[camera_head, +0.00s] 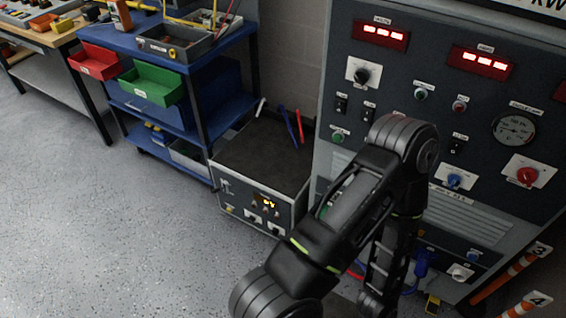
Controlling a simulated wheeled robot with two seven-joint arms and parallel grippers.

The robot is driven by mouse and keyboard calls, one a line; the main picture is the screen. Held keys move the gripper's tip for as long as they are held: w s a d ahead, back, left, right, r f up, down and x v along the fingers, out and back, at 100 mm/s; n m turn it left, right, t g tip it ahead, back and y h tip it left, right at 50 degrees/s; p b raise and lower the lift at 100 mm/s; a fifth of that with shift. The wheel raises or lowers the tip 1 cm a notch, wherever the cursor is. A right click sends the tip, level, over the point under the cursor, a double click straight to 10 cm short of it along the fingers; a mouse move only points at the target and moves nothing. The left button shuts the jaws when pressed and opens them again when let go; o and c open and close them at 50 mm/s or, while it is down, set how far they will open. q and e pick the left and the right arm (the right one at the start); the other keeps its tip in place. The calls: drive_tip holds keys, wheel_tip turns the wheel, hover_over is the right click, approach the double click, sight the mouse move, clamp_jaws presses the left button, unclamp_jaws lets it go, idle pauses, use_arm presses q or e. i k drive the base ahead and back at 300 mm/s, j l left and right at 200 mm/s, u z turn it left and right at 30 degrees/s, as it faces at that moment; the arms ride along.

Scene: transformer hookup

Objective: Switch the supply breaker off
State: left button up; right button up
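No label I can read names the supply breaker, so I cannot tell which control it is. The dark control panel (470,108) at the right carries black toggle switches (342,103), a black rotary knob (361,74), a blue knob (454,181) and a red knob (527,176). A low grey supply unit (243,203) left of it has a lit yellow display and small controls on its front. One of my arms rises from the bottom centre, bends in front of the panel and goes down again, hiding the panel's lower left part. Neither gripper's fingers can be made out.
A blue cart (200,40) with a green bin (152,84) and a red bin (94,62) stands at the upper left. Red and blue leads (290,124) lie on the supply unit. Orange-striped posts (512,272) stand at the lower right. The left floor is clear.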

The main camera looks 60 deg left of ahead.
sight(215, 190)
drive_tip(key=u, duration=2.6)
drive_tip(key=i+j, duration=0.35)
drive_tip(key=i, duration=0.2)
